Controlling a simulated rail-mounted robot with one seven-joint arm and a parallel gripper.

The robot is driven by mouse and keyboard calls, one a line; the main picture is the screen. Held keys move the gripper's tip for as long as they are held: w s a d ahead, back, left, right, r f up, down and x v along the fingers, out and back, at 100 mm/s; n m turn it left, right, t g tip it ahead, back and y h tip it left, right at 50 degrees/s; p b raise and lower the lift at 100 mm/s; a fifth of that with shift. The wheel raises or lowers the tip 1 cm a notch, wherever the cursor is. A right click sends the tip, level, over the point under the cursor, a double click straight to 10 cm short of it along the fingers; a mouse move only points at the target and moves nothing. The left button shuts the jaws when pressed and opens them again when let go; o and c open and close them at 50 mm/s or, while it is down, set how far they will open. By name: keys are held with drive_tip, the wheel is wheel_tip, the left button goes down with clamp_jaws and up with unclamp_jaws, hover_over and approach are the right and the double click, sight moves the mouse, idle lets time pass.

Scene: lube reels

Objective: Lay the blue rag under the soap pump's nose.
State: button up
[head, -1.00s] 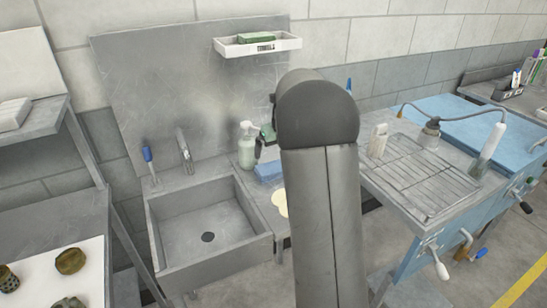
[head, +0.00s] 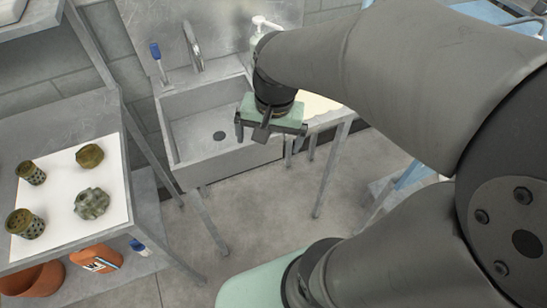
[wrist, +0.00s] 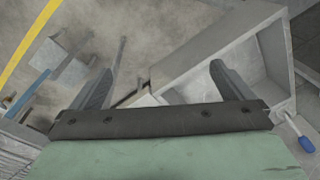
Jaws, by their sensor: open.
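The soap pump (head: 262,24) stands at the back, right of the sink (head: 222,158). Its white top and nose show above my arm; its lower part is hidden. I cannot see the blue rag in either view now; my arm covers much of the counter beside the pump. My gripper (head: 270,132) is in front of the sink's right side, between the camera and the counter. In the wrist view, my gripper (wrist: 160,82) has its two fingers wide apart with nothing between them. The sink (wrist: 285,60) shows beyond the right finger.
A cream, flat thing (head: 318,106) lies on the counter right of the sink. A blue-handled brush (head: 156,58) stands at the sink's back left; its blue handle also shows in the wrist view (wrist: 307,145). A bench with several greenish parts and a white sheet (head: 62,232) is at left.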

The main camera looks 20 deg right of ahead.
drive_tip(key=s+a+f+n, duration=0.1)
drive_tip(key=s+f+n, duration=0.1)
drive_tip(key=s+n, duration=0.4)
drive_tip(key=shift+s+n+g+h, duration=0.3)
drive_tip(key=shift+s, duration=0.2)
drive_tip(key=shift+f, duration=0.1)
idle(0.4)
